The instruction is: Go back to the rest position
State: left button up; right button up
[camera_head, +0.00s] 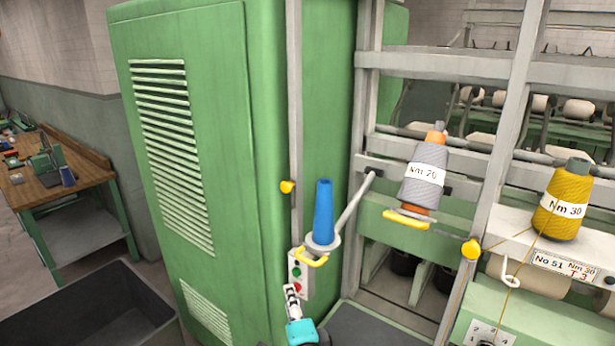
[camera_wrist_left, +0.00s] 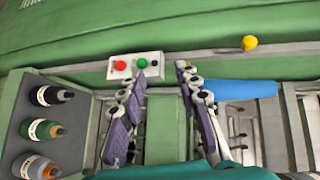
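My left gripper (camera_head: 292,290) shows at the bottom centre of the head view, with a teal body, just below the button box (camera_head: 300,268). In the left wrist view my left gripper (camera_wrist_left: 166,78) has its two fingers apart with nothing between them. The button box also shows there (camera_wrist_left: 136,66), beyond the fingertips. A blue cone (camera_head: 323,212) stands upright on a peg holder above the gripper in the head view. In the wrist view it (camera_wrist_left: 238,90) lies to the right of the fingers. My right gripper is not in view.
A grey Nm 20 bobbin (camera_head: 424,172) and a yellow Nm 30 bobbin (camera_head: 562,205) sit on the frame at right. A green cabinet (camera_head: 225,120) stands behind. A dark bin (camera_head: 90,312) and a workbench (camera_head: 88,180) are at left. Several bobbins (camera_wrist_left: 45,130) show in the wrist view.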

pick_arm(q)
jog(key=s+a+f+n+g+b, duration=0.4)
jog(key=a+f+n, duration=0.1)
jog(key=a+f, duration=0.55)
jog(key=s+a+f+n+g+h+b, duration=0.3)
jog(key=s+f+n+b, duration=0.4)
jog(key=s+f+n, duration=0.3)
jog(key=shift+s+a+f+g+h, duration=0.3)
jog(key=shift+s+a+f+g, duration=0.35)
jog(key=shift+s, duration=0.6)
